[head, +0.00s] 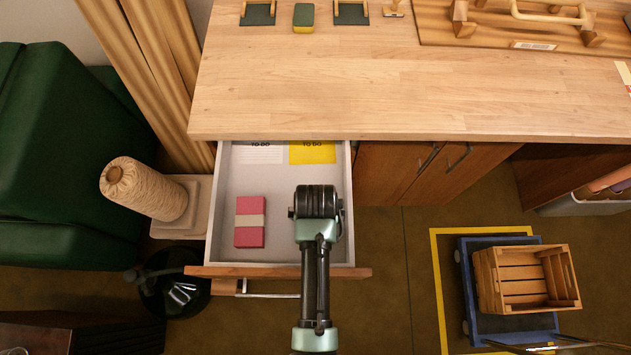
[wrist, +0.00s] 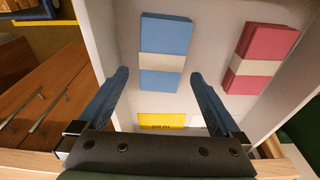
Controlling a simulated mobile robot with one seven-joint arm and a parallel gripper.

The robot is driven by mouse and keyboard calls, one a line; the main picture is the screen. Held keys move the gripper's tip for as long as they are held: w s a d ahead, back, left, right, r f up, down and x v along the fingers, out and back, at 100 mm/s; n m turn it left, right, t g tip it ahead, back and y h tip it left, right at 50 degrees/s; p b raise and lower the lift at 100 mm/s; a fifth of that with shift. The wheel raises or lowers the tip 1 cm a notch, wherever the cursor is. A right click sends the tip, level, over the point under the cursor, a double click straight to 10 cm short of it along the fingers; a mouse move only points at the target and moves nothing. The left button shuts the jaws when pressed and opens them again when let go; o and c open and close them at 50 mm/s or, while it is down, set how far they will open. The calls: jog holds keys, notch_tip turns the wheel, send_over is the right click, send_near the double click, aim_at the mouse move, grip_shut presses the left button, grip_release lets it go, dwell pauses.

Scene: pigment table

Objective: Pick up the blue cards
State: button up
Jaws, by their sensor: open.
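The blue cards (wrist: 166,40), a stack with a pale band around it, lie flat in the open drawer in the wrist view. In the head view my arm hides them. My gripper (wrist: 155,95) is open and empty, its two fingers spread, with the blue stack ahead of and between the fingertips in the picture. The fingers do not visibly touch it. In the head view my wrist is over the right part of the drawer (head: 281,226), and the fingertips are hidden beneath it.
Pink-red cards (head: 250,236) with a pale band lie at the drawer's left; they also show in the wrist view (wrist: 257,45). A yellow note (head: 313,153) and a white note (head: 257,154) lie at the back. Drawer walls stand close around. The wooden tabletop (head: 400,95) overhangs behind.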

jog(key=shift+w+a+f, duration=0.1)
jog(key=shift+w+f, duration=0.1)
jog(key=shift+f, duration=1.3)
jog(key=shift+w+f, duration=0.15)
jog(key=shift+f, duration=1.3)
jog(key=c, duration=1.2)
jog(key=shift+c, duration=0.4)
jog(key=shift+r, duration=0.15)
